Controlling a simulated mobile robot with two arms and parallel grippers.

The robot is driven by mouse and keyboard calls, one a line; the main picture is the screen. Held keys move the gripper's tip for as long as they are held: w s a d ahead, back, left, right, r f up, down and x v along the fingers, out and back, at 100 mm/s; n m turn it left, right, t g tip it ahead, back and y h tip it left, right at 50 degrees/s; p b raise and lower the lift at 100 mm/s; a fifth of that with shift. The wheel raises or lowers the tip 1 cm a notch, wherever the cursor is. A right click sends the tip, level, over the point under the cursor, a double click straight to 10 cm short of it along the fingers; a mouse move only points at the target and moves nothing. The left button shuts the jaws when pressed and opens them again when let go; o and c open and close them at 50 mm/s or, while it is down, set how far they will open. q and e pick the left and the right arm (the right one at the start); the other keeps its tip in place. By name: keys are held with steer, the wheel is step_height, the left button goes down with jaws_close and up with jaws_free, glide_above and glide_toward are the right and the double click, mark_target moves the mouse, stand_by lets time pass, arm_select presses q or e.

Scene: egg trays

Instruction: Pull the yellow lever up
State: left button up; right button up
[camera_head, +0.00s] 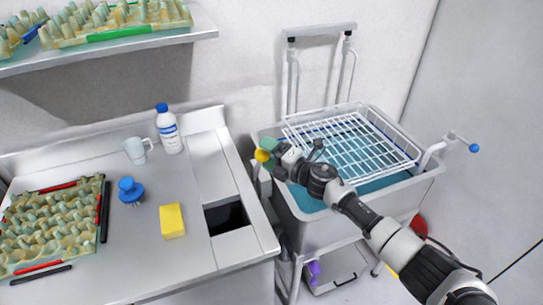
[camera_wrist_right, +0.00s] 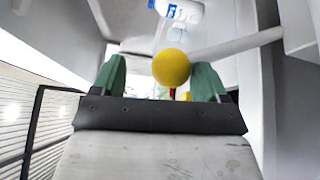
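The yellow lever shows as a round yellow knob (camera_head: 262,155) at the left edge of the sink unit, beside the counter. My right gripper (camera_head: 269,148) is at this knob, its arm reaching in from the lower right across the sink. In the right wrist view the knob (camera_wrist_right: 171,68) lies between the two green fingertips, nearer the right one. A clear gap shows between the knob and the left finger, so the gripper (camera_wrist_right: 160,78) is open. A pale bar (camera_wrist_right: 237,46) runs right from the knob. Whether the right finger touches the knob I cannot tell. My left gripper is not in view.
The sink basin (camera_head: 312,232) holds a white wire rack (camera_head: 365,145). A blue-knobbed lever (camera_head: 474,148) sticks out at its right. The counter (camera_head: 120,240) at left carries a yellow sponge (camera_head: 172,221), blue brush (camera_head: 130,190), mug (camera_head: 136,151), bottle (camera_head: 168,130) and egg trays (camera_head: 45,225).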

steer(key=shift+w+a+r, duration=0.1)
steer(key=shift+w+r, duration=0.1)
steer(key=shift+r, duration=0.3)
steer(key=b+v, duration=0.1)
steer(key=v, duration=1)
steer(key=shift+f, duration=0.6)
steer(key=shift+s, duration=0.1)
